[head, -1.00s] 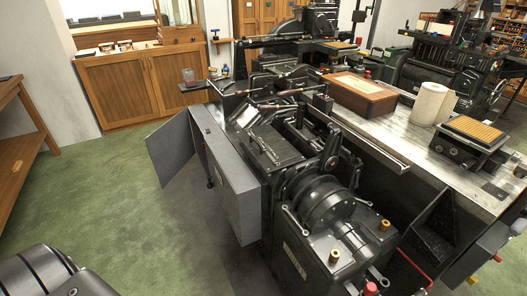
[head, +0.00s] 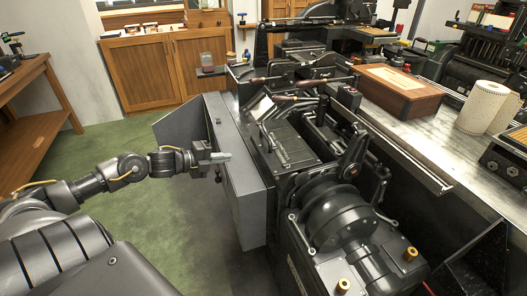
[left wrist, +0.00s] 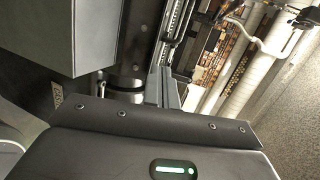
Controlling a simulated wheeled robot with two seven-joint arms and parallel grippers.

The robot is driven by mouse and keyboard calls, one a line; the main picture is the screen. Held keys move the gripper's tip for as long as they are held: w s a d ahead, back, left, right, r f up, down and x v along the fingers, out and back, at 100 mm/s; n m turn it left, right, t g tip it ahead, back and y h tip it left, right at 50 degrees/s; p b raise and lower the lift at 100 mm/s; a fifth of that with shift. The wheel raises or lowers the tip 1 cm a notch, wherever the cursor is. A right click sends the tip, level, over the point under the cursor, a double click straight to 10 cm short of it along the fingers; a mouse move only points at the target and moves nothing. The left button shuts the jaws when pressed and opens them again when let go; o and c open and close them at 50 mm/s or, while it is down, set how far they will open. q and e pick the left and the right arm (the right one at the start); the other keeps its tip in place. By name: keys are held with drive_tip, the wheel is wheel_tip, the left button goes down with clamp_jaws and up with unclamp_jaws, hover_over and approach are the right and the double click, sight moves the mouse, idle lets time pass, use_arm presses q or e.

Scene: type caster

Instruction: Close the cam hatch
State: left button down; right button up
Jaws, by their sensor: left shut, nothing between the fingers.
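A grey hatch panel (head: 178,128) stands swung out at an angle on the left side of the black casting machine. It adjoins a long grey housing (head: 243,185) along that side; I take this panel as the cam hatch. My left gripper (head: 226,156) is shut and empty, reaching in from the left at the housing's near side, in front of the panel's right part. I cannot tell whether it touches the housing. In the left wrist view the shut fingers (left wrist: 166,88) point up past a grey box-like part (left wrist: 65,35). My right gripper is not in view.
The black machine (head: 325,210) with levers and a round drum fills the middle and right. A brown wooden box (head: 398,92) and paper rolls (head: 488,107) stand on its metal top. Green floor (head: 140,215) lies open left of the housing. A wooden bench (head: 35,110) stands far left.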

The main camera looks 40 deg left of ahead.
sight(269, 150)
use_arm(q)
drive_tip(key=x, duration=0.4)
drive_tip(key=r+x, duration=0.1)
drive_tip(key=x, duration=0.4)
drive_tip(key=p+x, duration=0.1)
drive_tip(key=x, duration=0.4)
drive_tip(key=shift+w+d+r, duration=0.2)
drive_tip(key=shift+d+r, duration=0.05)
drive_tip(key=shift+w, duration=0.15)
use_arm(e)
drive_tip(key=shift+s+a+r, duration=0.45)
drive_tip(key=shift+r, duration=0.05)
